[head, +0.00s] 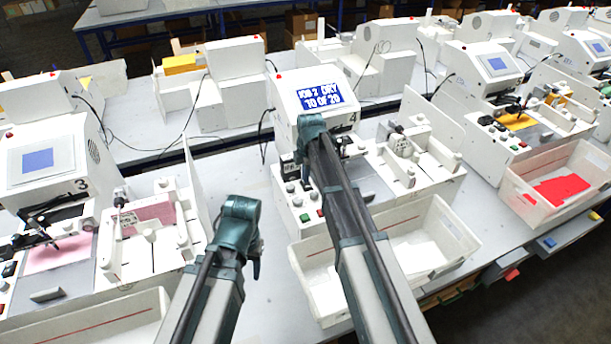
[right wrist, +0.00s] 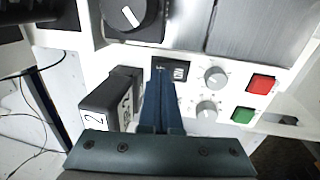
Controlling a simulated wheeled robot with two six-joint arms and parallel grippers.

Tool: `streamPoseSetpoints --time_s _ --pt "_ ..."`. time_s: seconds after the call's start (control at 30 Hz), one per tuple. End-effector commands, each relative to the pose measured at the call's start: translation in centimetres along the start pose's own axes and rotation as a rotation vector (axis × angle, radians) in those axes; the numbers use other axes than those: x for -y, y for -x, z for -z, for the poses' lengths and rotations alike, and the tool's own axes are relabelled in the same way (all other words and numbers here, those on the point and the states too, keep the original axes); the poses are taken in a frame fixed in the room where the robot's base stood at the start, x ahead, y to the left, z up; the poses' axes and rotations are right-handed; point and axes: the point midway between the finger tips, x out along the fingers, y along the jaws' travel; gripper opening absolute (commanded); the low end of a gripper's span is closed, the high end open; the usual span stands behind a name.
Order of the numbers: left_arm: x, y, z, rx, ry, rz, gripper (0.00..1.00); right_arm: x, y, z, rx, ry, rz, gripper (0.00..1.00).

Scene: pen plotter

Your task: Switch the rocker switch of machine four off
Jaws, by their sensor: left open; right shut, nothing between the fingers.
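Machine four (head: 318,95) stands in the middle of the head view, with a lit blue display and a "4" on its front. Its rocker switch (right wrist: 181,72) is a small black switch in the right wrist view. My right gripper (right wrist: 163,80) is shut and empty, with its blue fingertips at the switch, covering its lower left part. I cannot tell whether they touch it, nor which way the rocker is tipped. In the head view, my right arm hides the switch. My left gripper (head: 256,266) is open, off to the left of machine four.
Beside the switch are a black block (right wrist: 112,100) labelled "2", two grey knobs (right wrist: 215,77), a red button (right wrist: 261,84), a green button (right wrist: 243,115) and a dial (right wrist: 130,14). A white bin (head: 440,235) stands before machine four. Machine three (head: 45,160) is at left.

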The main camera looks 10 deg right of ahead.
Motion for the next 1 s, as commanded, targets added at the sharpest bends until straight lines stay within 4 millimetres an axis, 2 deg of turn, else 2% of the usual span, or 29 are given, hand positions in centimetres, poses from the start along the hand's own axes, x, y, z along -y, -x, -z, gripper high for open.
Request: streamPoseSetpoints --time_s 0.07,0.37,0.73,1.0 --pt "-0.1 -0.7 0.0 0.0 0.0 0.0 0.5 -0.2 -0.8 0.0 0.0 0.0 0.0 0.0" --pt "0.0 -0.4 0.0 0.0 0.0 0.0 0.5 0.1 -0.4 0.1 -0.001 0.0 0.002 0.0" --pt "0.0 -0.2 0.0 0.0 0.0 0.0 0.5 1.6 0.1 0.1 -0.001 0.0 0.004 0.0" --pt "0.0 -0.1 0.0 0.0 0.0 0.0 0.5 1.5 0.1 0.0 0.0 0.0 0.001 0.0"
